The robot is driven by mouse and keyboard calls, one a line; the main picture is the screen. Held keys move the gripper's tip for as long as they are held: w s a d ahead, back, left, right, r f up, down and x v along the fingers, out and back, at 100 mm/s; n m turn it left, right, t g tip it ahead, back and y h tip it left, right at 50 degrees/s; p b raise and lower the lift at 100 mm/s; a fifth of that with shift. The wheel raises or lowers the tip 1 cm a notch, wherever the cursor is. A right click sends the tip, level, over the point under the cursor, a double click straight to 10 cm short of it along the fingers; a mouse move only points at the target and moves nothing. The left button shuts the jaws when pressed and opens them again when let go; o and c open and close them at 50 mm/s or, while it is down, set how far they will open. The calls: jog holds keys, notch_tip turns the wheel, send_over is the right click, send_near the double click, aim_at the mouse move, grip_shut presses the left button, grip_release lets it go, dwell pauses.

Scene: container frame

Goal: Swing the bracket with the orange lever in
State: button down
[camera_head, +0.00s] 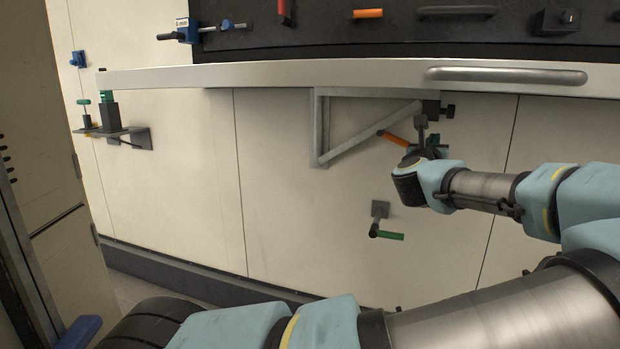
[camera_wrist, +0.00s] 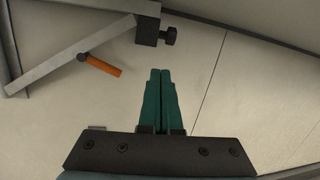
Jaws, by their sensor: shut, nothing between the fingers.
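The grey triangular bracket (camera_head: 319,126) sits under the long pale worktop. Its diagonal strut carries the orange lever (camera_head: 394,138), which points down and to the right. In the wrist view the bracket (camera_wrist: 60,47) is at the upper left and the orange lever (camera_wrist: 102,66) hangs from its strut. My gripper (camera_wrist: 160,72) is shut and empty, with its green fingers side by side. In that view its tips lie to the right of the lever and below the dark end block, apart from both. In the head view my wrist partly hides the fingers.
The worktop (camera_head: 270,76) runs above the bracket, with a handle (camera_head: 505,75) on its front edge. A green lever (camera_head: 388,235) is on the wall below. A dark shelf with a green-topped post (camera_head: 108,112) is at the left. The wall between them is clear.

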jog(key=w+a+f+n+g+y, duration=0.1)
jog(key=w+a+f+n+y, duration=0.2)
jog(key=a+f+n, duration=0.35)
jog(key=w+a+f+n+y, duration=0.3)
jog(key=a+f+n+y, duration=0.1)
jog(key=a, duration=0.5)
jog(key=w+a+f+n+g+y, duration=0.1)
jog(key=w+a+f+n+y, duration=0.2)
jog(key=a+f+n, duration=0.35)
jog(key=s+a+f+n+g+y, duration=0.25)
jog(key=s+a+f+n, duration=0.2)
jog(key=a, duration=0.35)
jog(key=s+a+f+n+g+y, duration=0.1)
jog(key=s+a+f+n+g, duration=0.3)
jog(key=a, duration=0.3)
jog(key=s+a+r+n+g+h, duration=0.1)
jog(key=s+a+r+n+g, duration=0.15)
jog(key=s+n, duration=0.6)
jog(key=s+a+r+n+g+h, duration=0.2)
jog(key=s+r+n+g, duration=0.15)
jog(key=s+n, duration=0.45)
notch_tip(320, 180, up, 17)
jog(key=s+m+p, duration=0.1)
jog(key=p, duration=1.6)
jog(key=shift+a+p, duration=0.15)
jog(key=shift+p, duration=0.15)
jog(key=shift+s, duration=0.15)
